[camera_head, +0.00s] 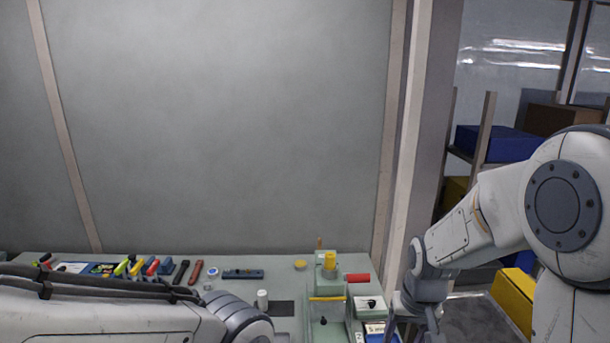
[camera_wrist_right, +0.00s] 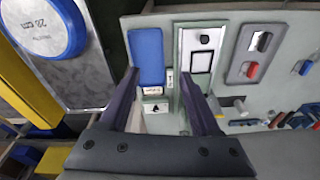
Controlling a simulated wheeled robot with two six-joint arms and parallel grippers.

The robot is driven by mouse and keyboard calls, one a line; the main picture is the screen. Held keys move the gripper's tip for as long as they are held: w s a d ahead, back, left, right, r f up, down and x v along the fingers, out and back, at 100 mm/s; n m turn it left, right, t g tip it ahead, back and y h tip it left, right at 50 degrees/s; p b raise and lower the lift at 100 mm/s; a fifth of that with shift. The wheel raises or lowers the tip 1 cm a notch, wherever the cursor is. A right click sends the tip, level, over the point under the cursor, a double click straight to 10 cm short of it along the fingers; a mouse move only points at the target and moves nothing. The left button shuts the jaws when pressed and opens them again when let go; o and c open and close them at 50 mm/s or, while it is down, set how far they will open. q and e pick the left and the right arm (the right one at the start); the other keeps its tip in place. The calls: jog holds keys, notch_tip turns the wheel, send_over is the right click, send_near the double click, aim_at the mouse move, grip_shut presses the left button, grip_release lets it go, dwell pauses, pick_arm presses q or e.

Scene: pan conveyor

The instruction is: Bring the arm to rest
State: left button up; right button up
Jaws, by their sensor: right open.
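My right arm (camera_head: 455,235) reaches down from the right in the head view, and its wrist is at the right end of the bench. The right gripper (camera_wrist_right: 158,85) is open in the right wrist view, its two dark fingers apart with nothing between them. It hangs over the bench edge area, near a blue panel (camera_wrist_right: 146,55) and a white-framed fixture (camera_wrist_right: 201,55). My left arm (camera_head: 100,315) crosses the lower left of the head view; its gripper is out of view.
A green bench (camera_head: 250,265) holds a row of coloured tools and a fixture with a yellow knob (camera_head: 330,260) and red handle (camera_head: 358,278). Shelves with blue boxes (camera_head: 497,143) stand at right.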

jog(key=s+a+r+n+g, duration=0.1)
jog(key=s+a+r+n, duration=0.1)
jog(key=s+a+n, duration=0.2)
jog(key=s+a+r+n, duration=0.3)
jog(key=s+a, duration=0.8)
jog(key=s, duration=0.6)
jog(key=shift+s+n+g+y, duration=0.15)
jog(key=shift+n+g+y, duration=0.25)
jog(key=shift+n, duration=0.5)
jog(key=shift+d, duration=0.1)
